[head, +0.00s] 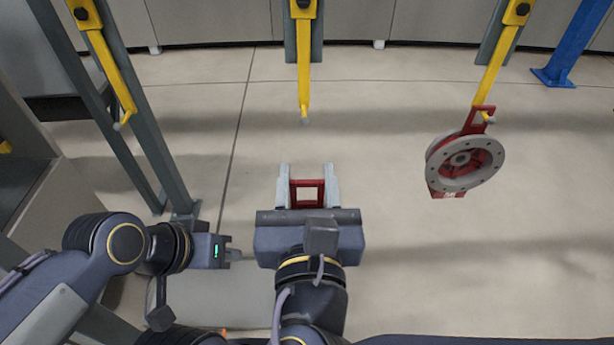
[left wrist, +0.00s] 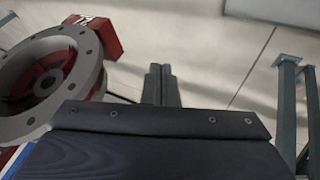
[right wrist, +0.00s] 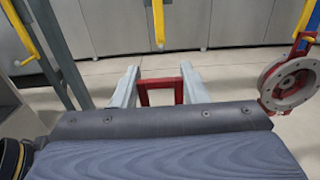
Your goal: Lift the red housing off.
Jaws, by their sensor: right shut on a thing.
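My right gripper (head: 308,185) has its two pale fingers on either side of a red frame (head: 307,184), the handle-like top of a red part. The frame also shows between the fingers in the right wrist view (right wrist: 160,84). Whatever is below it is hidden by my wrist. In the left wrist view a red housing with a grey round flange (left wrist: 50,85) is close at the left. My left gripper (head: 234,255) is low at the left, its fingers together and empty. A second red housing with a grey flange (head: 465,160) hangs from the right yellow hook (head: 492,75).
The middle yellow hook (head: 304,80) is empty, above and beyond my right gripper. The left yellow hook (head: 112,75) is also empty. Grey posts (head: 150,130) stand at the left, and a blue post (head: 575,45) at the far right. The floor between is clear.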

